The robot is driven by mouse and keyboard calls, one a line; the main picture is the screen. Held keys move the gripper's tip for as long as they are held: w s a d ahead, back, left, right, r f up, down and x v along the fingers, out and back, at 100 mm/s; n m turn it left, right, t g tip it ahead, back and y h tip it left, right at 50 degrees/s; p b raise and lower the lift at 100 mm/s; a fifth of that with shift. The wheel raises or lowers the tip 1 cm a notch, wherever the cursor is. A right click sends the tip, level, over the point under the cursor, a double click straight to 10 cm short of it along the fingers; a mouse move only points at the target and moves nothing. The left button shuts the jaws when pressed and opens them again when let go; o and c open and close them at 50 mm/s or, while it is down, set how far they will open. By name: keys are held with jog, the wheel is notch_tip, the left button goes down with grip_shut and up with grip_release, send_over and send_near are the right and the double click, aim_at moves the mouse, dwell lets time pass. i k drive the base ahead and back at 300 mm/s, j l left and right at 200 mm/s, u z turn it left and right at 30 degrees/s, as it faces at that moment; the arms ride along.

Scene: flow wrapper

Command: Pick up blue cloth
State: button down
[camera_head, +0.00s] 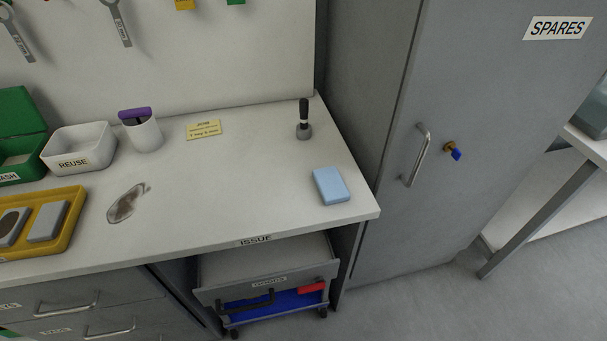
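The blue cloth (331,186) is a light blue, folded rectangular pad. It lies flat on the white worktop near its right front corner, above the ISSUE label. Nothing covers it. My gripper does not show in the head view.
A grey SPARES cabinet (480,120) stands to the right.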

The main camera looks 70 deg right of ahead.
aim_at(333, 190)
jog(key=z, duration=1.15)
jog(key=k+l+u, duration=0.15)
jog(key=l, duration=0.25)
jog(key=k+l+u, duration=0.2)
jog(key=l, duration=0.25)
jog(key=k+l+u, duration=0.15)
jog(key=l, duration=0.25)
jog(key=k+l+u, duration=0.2)
jog(key=l, duration=0.15)
jog(key=i, duration=0.05)
